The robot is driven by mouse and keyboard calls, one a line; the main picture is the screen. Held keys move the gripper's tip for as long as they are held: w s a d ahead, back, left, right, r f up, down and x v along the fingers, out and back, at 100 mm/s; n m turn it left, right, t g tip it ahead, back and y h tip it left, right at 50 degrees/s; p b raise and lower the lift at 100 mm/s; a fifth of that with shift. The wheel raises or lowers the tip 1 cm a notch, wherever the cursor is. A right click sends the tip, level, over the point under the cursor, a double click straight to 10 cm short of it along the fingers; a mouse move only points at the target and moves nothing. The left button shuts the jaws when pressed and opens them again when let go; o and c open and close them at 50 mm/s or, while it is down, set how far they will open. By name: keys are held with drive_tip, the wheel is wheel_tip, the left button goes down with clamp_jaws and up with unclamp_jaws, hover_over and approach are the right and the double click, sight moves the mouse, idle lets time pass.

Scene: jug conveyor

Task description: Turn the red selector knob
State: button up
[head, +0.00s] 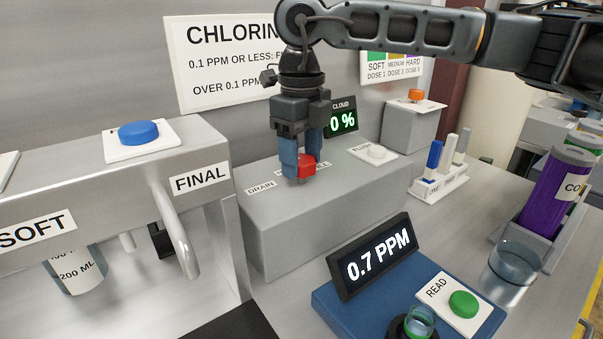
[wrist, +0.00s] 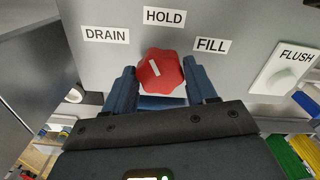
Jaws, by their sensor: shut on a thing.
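The red selector knob (head: 306,164) stands on top of the grey box in the head view. In the wrist view the red knob (wrist: 160,74) has a lobed edge and a white pointer line, tilted up and slightly left, between the DRAIN label (wrist: 106,35) and the HOLD label (wrist: 164,17), nearer HOLD. The FILL label (wrist: 211,45) is to its right. My gripper (head: 303,168) points down from above and is shut on the knob, one blue finger on each side. The fingers partly hide the knob and labels in the head view.
A white FLUSH button (head: 376,152) is right of the knob on the same box. The FINAL dispenser (head: 200,180) stands at left. A 0.7 PPM display (head: 377,256) and green READ button (head: 463,304) are in front. A glass beaker (head: 510,273) stands at right.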

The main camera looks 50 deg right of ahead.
sight(301, 159)
drive_tip(key=n+b, duration=0.3)
drive_tip(key=shift+f+n, duration=0.2)
drive_tip(key=shift+n, duration=0.1)
drive_tip(key=shift+r+n+b, duration=0.15)
drive_tip(key=shift+n+b, duration=0.9)
drive_tip(key=shift+n, duration=0.35)
drive_tip(key=o, duration=1.1)
drive_tip(key=shift+c, duration=0.2)
drive_tip(key=shift+r, duration=0.15)
wheel_tip(301, 159, up, 8)
drive_tip(key=shift+f, duration=0.2)
